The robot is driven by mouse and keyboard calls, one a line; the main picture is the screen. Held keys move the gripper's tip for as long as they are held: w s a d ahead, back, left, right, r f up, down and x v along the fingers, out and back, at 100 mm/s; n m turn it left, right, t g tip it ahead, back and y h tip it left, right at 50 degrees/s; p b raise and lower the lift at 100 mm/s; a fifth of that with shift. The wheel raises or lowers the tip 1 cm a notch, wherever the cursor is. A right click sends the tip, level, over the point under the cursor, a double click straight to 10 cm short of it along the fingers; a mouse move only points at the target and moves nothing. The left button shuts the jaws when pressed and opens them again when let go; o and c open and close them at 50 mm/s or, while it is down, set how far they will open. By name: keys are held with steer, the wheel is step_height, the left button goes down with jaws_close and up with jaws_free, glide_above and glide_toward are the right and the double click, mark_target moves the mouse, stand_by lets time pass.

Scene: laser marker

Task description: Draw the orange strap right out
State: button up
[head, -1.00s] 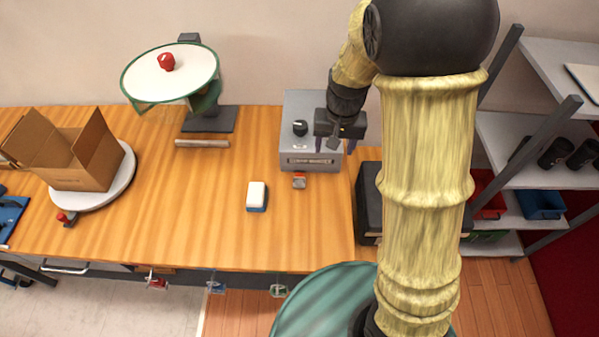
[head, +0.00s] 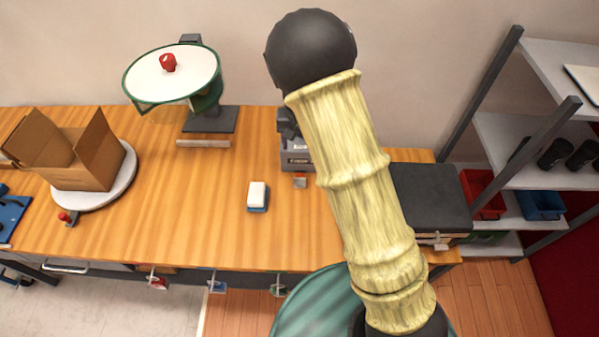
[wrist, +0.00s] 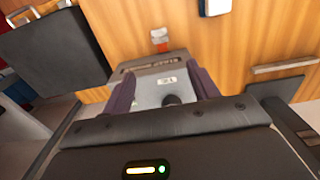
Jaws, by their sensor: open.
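The orange strap is a small orange-red piece with a grey end (head: 299,181), at the front foot of the grey laser marker (head: 296,158) on the bench. It also shows in the wrist view as a short orange-and-grey tab (wrist: 159,37), beyond the marker's front edge. My gripper (wrist: 162,85) is open and empty, its two purple fingers apart above the marker's top, with the strap ahead of them and apart from them. In the head view my arm hides most of the marker and my fingers. A dark knob (wrist: 171,100) shows on the marker's top between the fingers.
A white-and-blue block (head: 257,196) lies on the bench left of the strap. A black box (head: 432,198) stands right of the marker. A round-topped stand (head: 208,122) and an open carton (head: 80,158) are further left. The bench in front of the strap is clear.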

steer(key=p, duration=0.3)
glide_toward(300, 174)
steer(key=s+f, duration=0.4)
steer(key=shift+r, duration=0.1)
jaws_close()
